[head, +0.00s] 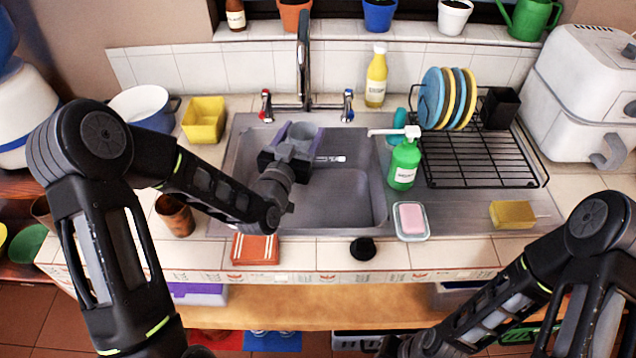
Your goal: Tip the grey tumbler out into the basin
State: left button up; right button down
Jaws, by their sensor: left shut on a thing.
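The grey tumbler (303,131) is over the left back part of the steel basin (345,200). My left gripper (297,142) is shut on it, its fingers on either side of the cup. The tumbler looks close to upright with its mouth up; a slight tilt is hard to judge, and its contents cannot be made out. The gripper body hides its lower part. My right arm comes in at the lower right, and its fingers do not show.
The tap (304,60) rises just behind the tumbler. A green soap bottle (404,160) and a pink soap dish (411,221) stand right of the basin, beside a dish rack (480,160). A yellow container (203,120) and brown cup (175,215) are at left.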

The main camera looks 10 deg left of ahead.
aim_at(300, 130)
pick_arm(q)
jog(key=w+h, duration=0.1)
jog(key=w+a+r+m+h, duration=0.1)
jog(key=w+r+m+h, duration=0.1)
jog(key=shift+a+r+g+h+b, duration=0.15)
jog(key=shift+a+g+h+b, duration=0.15)
jog(key=shift+h, duration=0.1)
jog(key=a+f+m+g+h+b, duration=0.1)
jog(key=a+f+m+g+h, duration=0.2)
jog(key=a+f+m+h, duration=0.1)
jog(key=shift+w+a+m+h, duration=0.35)
jog(key=shift+a+m+h, duration=0.2)
jog(key=shift+h, duration=0.65)
jog(key=shift+r, duration=0.1)
